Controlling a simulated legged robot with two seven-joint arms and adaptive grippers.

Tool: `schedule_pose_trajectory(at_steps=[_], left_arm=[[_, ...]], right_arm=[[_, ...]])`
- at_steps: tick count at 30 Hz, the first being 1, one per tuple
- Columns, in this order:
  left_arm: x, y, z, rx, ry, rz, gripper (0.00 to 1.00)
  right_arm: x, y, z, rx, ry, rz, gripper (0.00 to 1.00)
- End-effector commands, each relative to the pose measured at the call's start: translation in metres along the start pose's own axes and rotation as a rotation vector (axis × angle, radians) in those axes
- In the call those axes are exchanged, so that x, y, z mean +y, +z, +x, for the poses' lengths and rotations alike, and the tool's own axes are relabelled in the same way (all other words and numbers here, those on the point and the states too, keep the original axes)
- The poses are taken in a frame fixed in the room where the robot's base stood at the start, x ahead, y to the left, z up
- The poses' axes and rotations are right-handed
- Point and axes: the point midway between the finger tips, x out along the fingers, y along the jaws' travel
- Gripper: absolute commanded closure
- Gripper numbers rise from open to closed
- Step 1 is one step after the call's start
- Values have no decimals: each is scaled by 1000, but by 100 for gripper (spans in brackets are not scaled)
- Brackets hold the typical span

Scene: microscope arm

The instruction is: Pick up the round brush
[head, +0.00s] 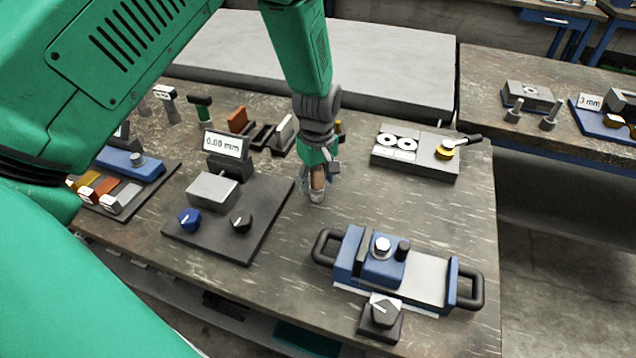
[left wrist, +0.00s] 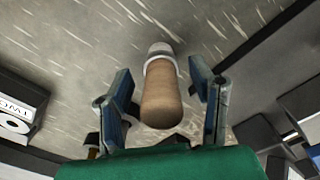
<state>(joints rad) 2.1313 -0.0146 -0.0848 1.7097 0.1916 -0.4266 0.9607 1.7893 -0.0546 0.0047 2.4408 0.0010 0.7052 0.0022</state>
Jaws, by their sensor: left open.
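The round brush (left wrist: 162,92) has a tan wooden handle and a pale, whitish end with a metal-looking band. In the left wrist view it lies between the two blue fingers of my left gripper (left wrist: 165,105), with a gap on each side. In the head view the brush (head: 317,183) shows at the fingertips, over the bare middle of the worktable (head: 290,262). My left gripper (head: 318,175) points down around the brush and is open. Whether the brush touches the table is hard to tell. My right gripper is not in view.
A device with a 0.00 mm display (head: 225,145) stands on a dark plate to the left. A blue vise-like fixture with black handles (head: 400,270) stands front right.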

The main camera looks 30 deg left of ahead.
Motion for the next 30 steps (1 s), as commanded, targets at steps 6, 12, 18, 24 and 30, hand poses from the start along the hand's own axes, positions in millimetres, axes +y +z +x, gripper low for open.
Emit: schedule_pose_trajectory(at_steps=[6,12,18,24,30], left_arm=[[0,0,0,-1,0,0,82],[0,0,0,-1,0,-1,100],[0,-1,-3,0,0,0,100],[1,-1,-35,1,4,-1,100],[1,-1,-75,1,2,-1,100]], right_arm=[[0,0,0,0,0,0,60],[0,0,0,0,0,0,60],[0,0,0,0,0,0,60],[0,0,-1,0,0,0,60],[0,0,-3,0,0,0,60]])
